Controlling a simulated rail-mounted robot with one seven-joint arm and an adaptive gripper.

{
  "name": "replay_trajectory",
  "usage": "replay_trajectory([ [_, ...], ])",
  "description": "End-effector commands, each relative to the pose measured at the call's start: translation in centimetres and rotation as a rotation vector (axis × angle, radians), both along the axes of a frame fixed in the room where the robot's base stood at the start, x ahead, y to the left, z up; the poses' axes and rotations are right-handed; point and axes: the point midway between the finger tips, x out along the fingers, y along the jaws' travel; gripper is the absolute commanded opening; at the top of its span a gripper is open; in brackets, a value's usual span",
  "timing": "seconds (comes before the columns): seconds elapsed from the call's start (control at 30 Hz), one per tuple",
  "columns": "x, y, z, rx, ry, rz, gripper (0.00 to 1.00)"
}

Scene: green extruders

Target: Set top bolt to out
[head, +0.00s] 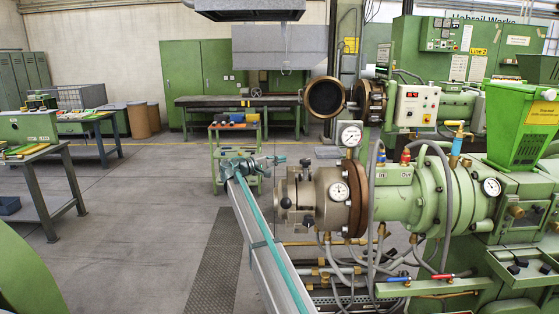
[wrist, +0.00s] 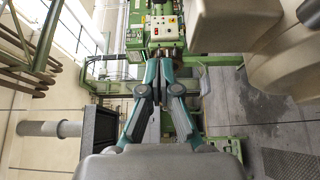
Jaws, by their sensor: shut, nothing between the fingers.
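In the head view, a brown and beige die head (head: 315,198) sits on the front end of the near green extruder (head: 430,195). A small dark bolt-like end (head: 307,164) sticks out at its upper left. It looks like the top bolt, but it is too small to tell whether it is in or out. Other dark bolt ends (head: 286,203) show on its left side and lower down. My gripper (wrist: 160,62) is shut and empty in the wrist view, with its teal fingers together. The fingers appear in front of distant green machinery, and no bolt shows at their tips.
Pressure gauges (head: 351,135), grey hoses and a red valve handle (head: 443,277) crowd the extruder. A second open die (head: 325,97) and a control box (head: 416,105) stand behind. A large beige shape (wrist: 285,55) fills the right of the wrist view. The floor (head: 150,210) at left is clear.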

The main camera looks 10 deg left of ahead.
Motion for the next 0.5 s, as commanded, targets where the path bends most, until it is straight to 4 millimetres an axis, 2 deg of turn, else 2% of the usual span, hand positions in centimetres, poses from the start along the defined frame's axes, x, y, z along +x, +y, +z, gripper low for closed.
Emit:
replay_trajectory([
  [0.37, 5.1, -5.1, 0.3, 0.0, 0.001, -0.001, 0.0],
  [0.4, 5.1, -5.6, 0.4, 0.0, 0.001, 0.0, 0.0],
  [0.5, 3.1, -6.2, 0.3, 0.001, 0.001, 0.002, 0.0],
])
